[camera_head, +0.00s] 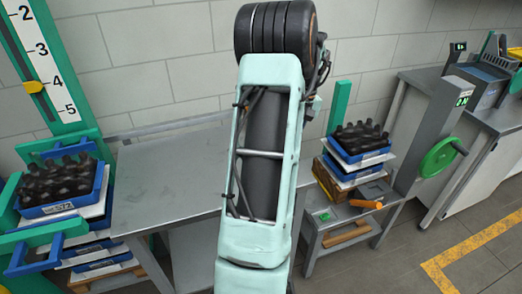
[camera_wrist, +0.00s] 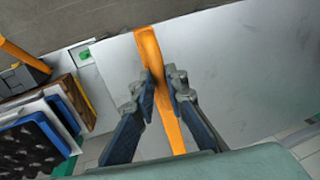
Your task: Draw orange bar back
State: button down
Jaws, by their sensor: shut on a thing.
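The orange bar (camera_wrist: 149,50) runs down the middle of the wrist view against a grey metal face. My gripper (camera_wrist: 161,88) has one dark finger on each side of it and is shut on it. The bar's lower part passes between the fingers. My gripper is hidden in the head view, where my arm fills the middle.
A bare metal table (camera_head: 165,185) is to the left, with another bottle crate (camera_head: 60,185) beyond.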

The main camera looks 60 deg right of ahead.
jog(key=s+d, duration=0.1)
jog(key=d, duration=0.1)
jog(key=s+d, duration=0.1)
jog(key=d, duration=0.1)
jog(key=shift+s+r+p, duration=0.15)
jog(key=shift+s+p, duration=0.15)
jog(key=shift+s, duration=0.1)
jog(key=shift+d, duration=0.1)
jog(key=c, duration=1.9)
grip_release()
jog(key=shift+s, duration=0.1)
jog(key=shift+c, duration=0.2)
notch_tip(320, 180, up, 12)
jog(key=s+d, duration=0.1)
jog(key=shift+s+d, duration=0.15)
jog(key=shift+d, duration=0.25)
